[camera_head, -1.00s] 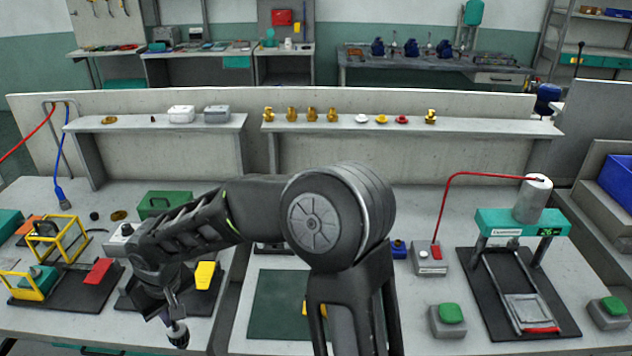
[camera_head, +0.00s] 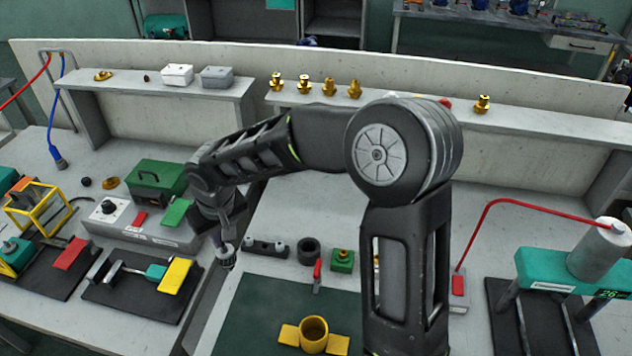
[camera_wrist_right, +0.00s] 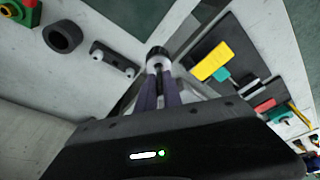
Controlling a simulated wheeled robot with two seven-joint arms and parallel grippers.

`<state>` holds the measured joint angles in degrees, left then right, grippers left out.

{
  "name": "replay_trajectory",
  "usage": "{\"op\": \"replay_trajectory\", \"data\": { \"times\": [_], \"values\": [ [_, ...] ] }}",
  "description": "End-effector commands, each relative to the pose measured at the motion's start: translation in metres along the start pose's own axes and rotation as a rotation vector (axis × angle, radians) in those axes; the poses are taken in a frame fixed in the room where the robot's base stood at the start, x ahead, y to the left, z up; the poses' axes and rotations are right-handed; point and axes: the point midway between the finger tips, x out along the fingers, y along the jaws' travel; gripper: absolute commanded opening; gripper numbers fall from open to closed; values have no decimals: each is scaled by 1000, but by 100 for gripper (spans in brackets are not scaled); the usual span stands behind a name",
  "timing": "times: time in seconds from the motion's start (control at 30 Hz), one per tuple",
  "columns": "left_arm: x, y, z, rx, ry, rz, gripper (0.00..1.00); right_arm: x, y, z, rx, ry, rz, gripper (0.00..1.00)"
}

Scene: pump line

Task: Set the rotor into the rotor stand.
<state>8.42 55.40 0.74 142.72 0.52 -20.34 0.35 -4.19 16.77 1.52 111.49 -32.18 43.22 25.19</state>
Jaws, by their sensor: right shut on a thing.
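My right gripper (camera_head: 221,238) points down and is shut on the rotor (camera_head: 226,259), a small silver and dark cylinder. In the right wrist view the rotor (camera_wrist_right: 157,57) shows at the tips of the two fingers (camera_wrist_right: 158,85). A low grey bar with two upright ends (camera_head: 267,247), seemingly the rotor stand, lies just right of the held rotor. It also shows left of the rotor in the wrist view (camera_wrist_right: 113,60). The rotor appears apart from it; its exact height cannot be told. My left gripper is not in view.
A black ring (camera_head: 308,251) and a green block (camera_head: 343,261) lie right of the stand. A yellow housing (camera_head: 313,334) sits on the dark green mat (camera_head: 262,306). A black fixture with a yellow block (camera_head: 174,276) and a grey control box (camera_head: 110,222) lie left.

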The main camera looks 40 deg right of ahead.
Motion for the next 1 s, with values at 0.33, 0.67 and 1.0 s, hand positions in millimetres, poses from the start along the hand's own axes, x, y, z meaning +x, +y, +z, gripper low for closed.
{"op": "replay_trajectory", "data": {
  "times": [0.33, 0.67, 1.0],
  "values": [
    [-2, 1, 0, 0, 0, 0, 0, -8, 17, 0, 30, 3, 8, 0],
    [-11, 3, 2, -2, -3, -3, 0, -59, 128, 22, 238, 4, 61, 0],
    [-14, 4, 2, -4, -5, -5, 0, -91, 187, 51, 361, 3, 89, 0]
  ]
}}
